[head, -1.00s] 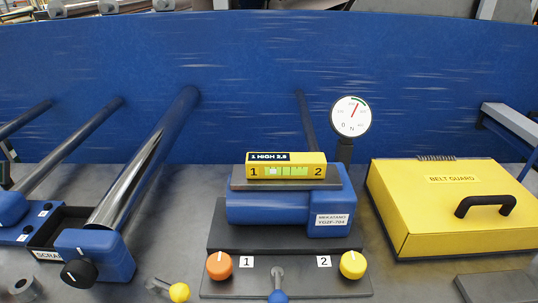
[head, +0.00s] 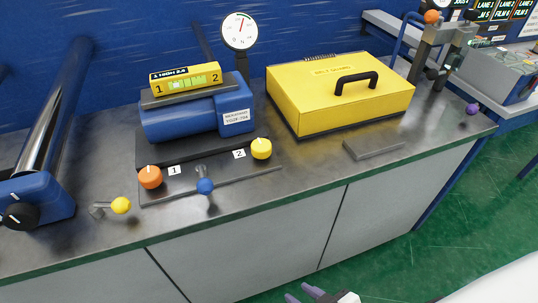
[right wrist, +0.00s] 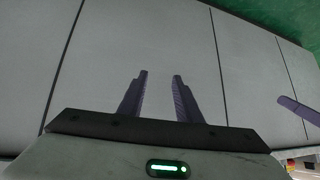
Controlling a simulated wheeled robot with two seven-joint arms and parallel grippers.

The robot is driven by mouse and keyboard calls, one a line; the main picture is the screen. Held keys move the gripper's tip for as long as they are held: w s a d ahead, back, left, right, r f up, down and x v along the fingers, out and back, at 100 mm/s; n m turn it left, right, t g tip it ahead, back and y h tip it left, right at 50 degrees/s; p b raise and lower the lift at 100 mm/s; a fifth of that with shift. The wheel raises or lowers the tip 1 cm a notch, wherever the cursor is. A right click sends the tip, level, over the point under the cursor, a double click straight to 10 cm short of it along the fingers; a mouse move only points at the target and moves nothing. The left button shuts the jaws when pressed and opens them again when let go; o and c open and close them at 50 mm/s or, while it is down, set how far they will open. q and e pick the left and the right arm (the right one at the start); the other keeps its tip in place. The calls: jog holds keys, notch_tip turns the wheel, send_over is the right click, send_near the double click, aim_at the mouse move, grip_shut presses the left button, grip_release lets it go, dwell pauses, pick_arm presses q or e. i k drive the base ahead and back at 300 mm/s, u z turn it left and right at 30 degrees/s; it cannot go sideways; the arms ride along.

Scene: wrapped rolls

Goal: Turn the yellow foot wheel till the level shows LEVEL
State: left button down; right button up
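The yellow foot wheel (head: 261,148), marked 2, sits at the front right of the dark base plate. The orange foot wheel (head: 150,177), marked 1, is at its front left. The yellow level (head: 185,80) lies on the blue machine (head: 195,108); its small display seems to read 1 HIGH, about 2.4. My right gripper (head: 302,293) is low in front of the bench, well below the yellow wheel. In the right wrist view its fingers (right wrist: 160,78) are apart and empty. A purple-grey finger (right wrist: 300,107) at that view's right edge seems to be my left gripper's.
A blue ball-ended lever (head: 205,186) stands between the wheels, and a yellow-ended one (head: 121,205) to the left. The yellow belt guard (head: 300,100) and a flat grey block (head: 374,147) are to the right. The bench's front edge lies between gripper and wheels.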

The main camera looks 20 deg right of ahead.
aim_at(261, 148)
jog(key=u, duration=1.4)
jog(key=k, duration=0.9)
jog(key=z, duration=1.3)
jog(key=i, duration=0.35)
jog(key=z, duration=0.1)
